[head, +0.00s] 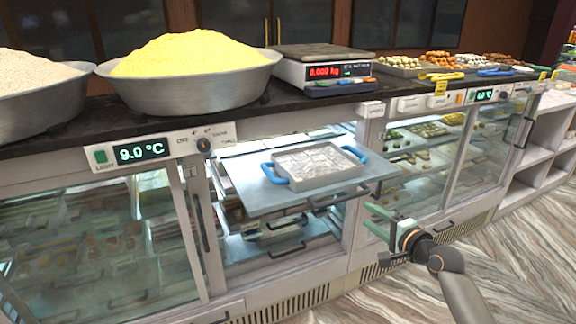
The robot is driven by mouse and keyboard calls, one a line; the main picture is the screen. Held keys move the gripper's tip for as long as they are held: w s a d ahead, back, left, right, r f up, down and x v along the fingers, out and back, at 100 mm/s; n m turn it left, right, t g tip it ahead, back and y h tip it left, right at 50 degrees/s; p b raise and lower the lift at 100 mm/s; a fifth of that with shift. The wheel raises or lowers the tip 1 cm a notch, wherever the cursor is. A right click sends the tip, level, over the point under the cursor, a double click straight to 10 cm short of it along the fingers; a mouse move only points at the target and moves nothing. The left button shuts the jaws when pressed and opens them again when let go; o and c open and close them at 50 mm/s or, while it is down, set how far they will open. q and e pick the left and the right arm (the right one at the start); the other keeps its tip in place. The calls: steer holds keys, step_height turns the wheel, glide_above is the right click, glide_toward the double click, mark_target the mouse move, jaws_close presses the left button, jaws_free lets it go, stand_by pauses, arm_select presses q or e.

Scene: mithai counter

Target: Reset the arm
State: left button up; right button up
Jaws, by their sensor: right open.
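My right gripper (369,217) is at the lower right of centre, in front of the counter. Its two greenish fingers are apart, with nothing seen between them. Its arm comes in from the bottom right. The gripper is to the right of and below a metal tray (318,180) with blue handles. That tray holds pale, silvery-white sweets and sits on a pulled-out shelf (250,202). The gripper appears apart from the shelf. My left gripper is not in view.
The shelf sticks out from the open cabinet, with another shelf below it. Glass display cases stand on both sides. On the counter are a bowl of yellow food (190,90), a scale (318,72) and trays of sweets. Wood-patterned floor (520,260) is open at right.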

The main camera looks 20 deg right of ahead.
steer(key=shift+f, duration=0.1)
steer(key=s+a+f+n+g, duration=0.2)
steer(key=s+a+f+n, duration=0.25)
steer(key=f, duration=0.45)
steer(key=s+a+f+n+g, duration=0.2)
steer(key=s+a+f+n, duration=0.3)
steer(key=f, duration=0.4)
steer(key=s+a+f+n+g, duration=0.1)
steer(key=s+a+f+n, duration=0.3)
steer(key=s+a, duration=0.3)
steer(key=s+a+f+n+g+y, duration=0.1)
steer(key=s+a+f+n, duration=0.4)
steer(key=s, duration=0.5)
steer(key=shift+s+a+n, duration=0.3)
steer(key=shift+a+n, duration=0.15)
steer(key=shift+a, duration=0.75)
